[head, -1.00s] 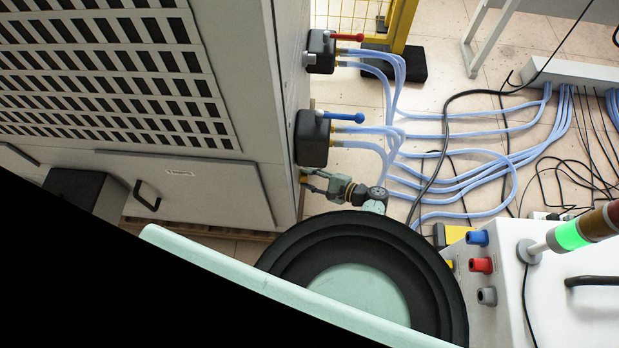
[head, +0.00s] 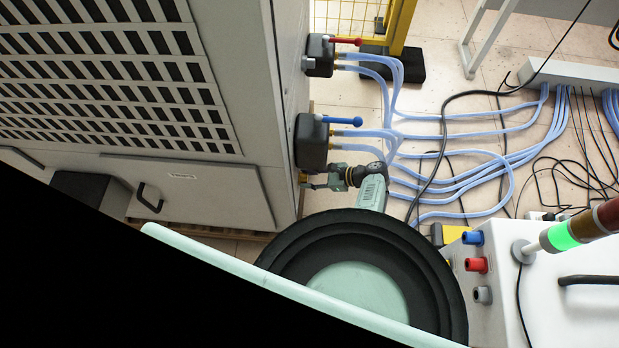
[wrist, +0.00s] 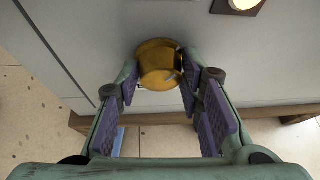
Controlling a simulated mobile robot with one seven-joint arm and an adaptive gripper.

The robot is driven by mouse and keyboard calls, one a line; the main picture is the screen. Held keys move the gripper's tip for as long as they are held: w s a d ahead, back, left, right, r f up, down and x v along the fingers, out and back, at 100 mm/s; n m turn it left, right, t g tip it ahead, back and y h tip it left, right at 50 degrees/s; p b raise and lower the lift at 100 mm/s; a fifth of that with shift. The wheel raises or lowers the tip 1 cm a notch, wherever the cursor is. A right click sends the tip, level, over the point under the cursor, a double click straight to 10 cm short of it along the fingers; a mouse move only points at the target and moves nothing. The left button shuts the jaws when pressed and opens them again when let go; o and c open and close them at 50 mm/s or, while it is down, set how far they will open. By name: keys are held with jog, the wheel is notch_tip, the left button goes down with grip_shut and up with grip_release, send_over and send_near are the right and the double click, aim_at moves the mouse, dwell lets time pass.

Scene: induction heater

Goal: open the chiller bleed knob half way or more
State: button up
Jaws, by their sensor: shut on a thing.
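The brass-yellow bleed knob (wrist: 159,65) sits on the grey chiller wall in the wrist view, between my fingertips. My gripper (wrist: 160,75) is shut on it, one finger against each side. In the head view my gripper (head: 312,181) is at the lower right side of the grey chiller cabinet (head: 205,190), below the black valve block with the blue lever. The knob is mostly hidden there. How far the knob is turned cannot be told.
The black block with the blue lever (head: 342,120) is just above my gripper, with blue hoses (head: 440,135) running right. A red-lever block (head: 320,55) is farther up. A white box with coloured sockets (head: 540,300) stands at lower right.

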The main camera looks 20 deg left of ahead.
jog(key=m+g+b, duration=0.2)
jog(key=m+b, duration=0.1)
jog(key=b, duration=0.2)
jog(key=m+g+b, duration=0.3)
jog(key=b, duration=0.2)
jog(key=w+a+m+g+b, duration=0.1)
jog(key=m+g+b, duration=0.2)
jog(key=m+b, duration=0.1)
jog(key=shift+f+b, duration=0.4)
jog(key=shift+b, duration=0.5)
jog(key=shift+r+m+b, duration=0.15)
jog(key=shift+m+b, duration=0.15)
jog(key=shift+b, duration=0.15)
jog(key=o, duration=1.2)
jog(key=shift+g, duration=0.3)
jog(key=shift+c, duration=0.2)
jog(key=shift+d+h, duration=0.15)
jog(key=shift+h, duration=0.15)
